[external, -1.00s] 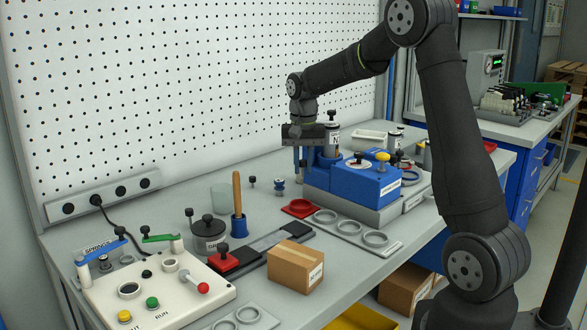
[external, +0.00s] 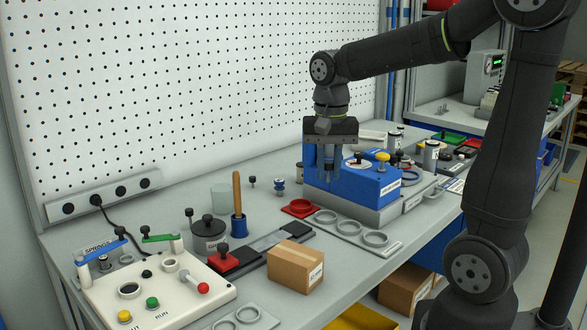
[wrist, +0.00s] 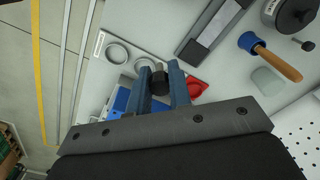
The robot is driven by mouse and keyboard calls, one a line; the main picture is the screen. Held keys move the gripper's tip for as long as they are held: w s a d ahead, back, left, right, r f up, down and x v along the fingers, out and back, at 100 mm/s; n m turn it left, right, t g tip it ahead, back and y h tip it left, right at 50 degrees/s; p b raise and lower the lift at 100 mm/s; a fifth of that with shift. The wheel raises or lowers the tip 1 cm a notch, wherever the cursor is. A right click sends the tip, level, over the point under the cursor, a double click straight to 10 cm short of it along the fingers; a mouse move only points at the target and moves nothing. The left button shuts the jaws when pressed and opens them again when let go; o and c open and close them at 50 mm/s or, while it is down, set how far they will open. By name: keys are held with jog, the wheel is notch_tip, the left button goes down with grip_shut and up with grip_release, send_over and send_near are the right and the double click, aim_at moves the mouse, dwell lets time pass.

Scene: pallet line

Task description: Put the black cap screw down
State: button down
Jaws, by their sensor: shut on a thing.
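The black cap screw (wrist: 159,83) is between my two blue finger pads in the wrist view, with a grey end showing beyond its black part. My gripper (wrist: 160,76) is shut on it. In the external view my gripper (external: 328,174) points down in front of the blue machine box (external: 350,190). The screw is hard to make out there against the dark fingers. Whether it touches anything below cannot be told.
A grey plate with several rings (external: 345,226) and a red dish (external: 299,207) lie in front of the box. A cardboard box (external: 296,267), a wooden-handled tool (external: 237,190) and a cream control panel (external: 180,298) stand on the bench's left side.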

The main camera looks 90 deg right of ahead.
jog(key=s+a, duration=0.2)
jog(key=a, duration=0.3)
send_over(296, 258)
notch_tip(296, 258, down, 7)
jog(key=shift+r, duration=0.1)
jog(key=shift+f, duration=2.05)
jog(key=c, duration=1.3)
grip_release()
jog(key=shift+f, duration=0.15)
notch_tip(296, 258, up, 12)
jog(key=shift+r, duration=0.2)
